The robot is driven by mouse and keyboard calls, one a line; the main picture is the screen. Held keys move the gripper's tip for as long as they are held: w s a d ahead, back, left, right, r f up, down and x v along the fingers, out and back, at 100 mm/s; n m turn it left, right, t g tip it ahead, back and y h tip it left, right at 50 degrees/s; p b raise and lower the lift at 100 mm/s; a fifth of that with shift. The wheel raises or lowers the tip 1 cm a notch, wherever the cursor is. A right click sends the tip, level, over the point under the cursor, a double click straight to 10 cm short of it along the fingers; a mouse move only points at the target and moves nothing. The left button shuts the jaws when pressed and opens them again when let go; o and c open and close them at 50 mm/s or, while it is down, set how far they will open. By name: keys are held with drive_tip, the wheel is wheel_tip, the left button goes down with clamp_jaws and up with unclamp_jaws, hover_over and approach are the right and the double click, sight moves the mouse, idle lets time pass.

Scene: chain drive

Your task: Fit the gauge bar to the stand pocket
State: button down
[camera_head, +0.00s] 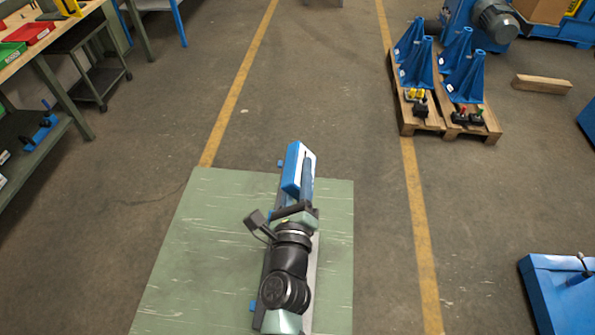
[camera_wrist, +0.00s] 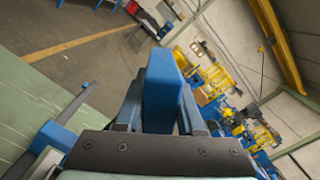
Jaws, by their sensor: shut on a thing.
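My gripper (camera_wrist: 160,122) is shut on a blue bar (camera_wrist: 162,82), which I take to be the gauge bar. It stands up between the two dark fingers in the wrist view. In the head view the bar (camera_head: 293,166) shows beyond my wrist, above the far edge of the green table. The stand pocket cannot be made out; my arm covers much of the long fixture on the table. A blue part (camera_wrist: 56,136) of this fixture shows at left in the wrist view.
The green table top (camera_head: 205,240) is bare to the left of my arm. A pallet (camera_head: 408,122) with several blue brackets stands at the back right. A workbench (camera_head: 45,50) is at the far left. A blue machine part (camera_head: 550,290) stands at lower right.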

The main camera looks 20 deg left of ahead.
drive_tip(key=shift+r, duration=0.35)
drive_tip(key=shift+a+f+b, duration=0.1)
drive_tip(key=shift+f+b, duration=0.2)
drive_tip(key=shift+b, duration=0.1)
wheel_tip(320, 180, down, 5)
drive_tip(key=b, duration=0.5)
drive_tip(key=shift+f+b, duration=3.05)
drive_tip(key=shift+b, duration=0.05)
idle(1.3)
drive_tip(key=shift+c, duration=2.4)
unclamp_jaws()
drive_tip(key=shift+s, duration=0.1)
drive_tip(key=shift+o, duration=0.2)
drive_tip(key=shift+s+f, duration=0.1)
drive_tip(key=shift+f, duration=0.5)
drive_tip(key=b+v, duration=0.4)
drive_tip(key=v, duration=0.8)
drive_tip(key=shift+s+r, duration=0.3)
drive_tip(key=shift+s, duration=0.1)
